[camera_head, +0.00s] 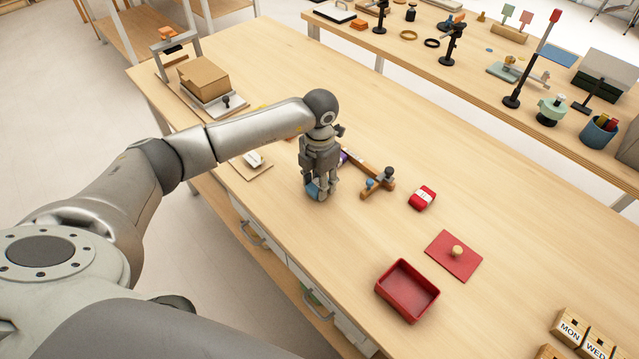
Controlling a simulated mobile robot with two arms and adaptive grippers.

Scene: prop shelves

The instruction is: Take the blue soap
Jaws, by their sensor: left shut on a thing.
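The blue soap (313,191) is a small blue piece at the near edge of the wooden table, partly hidden by my gripper. My left gripper (320,190) points straight down over it and is shut on it. I cannot tell whether the soap touches the table or is slightly above it. My right gripper is not in view.
A wooden bar with pegs (378,184) lies just right of my left gripper. A cardboard box (203,78) stands at the back left.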

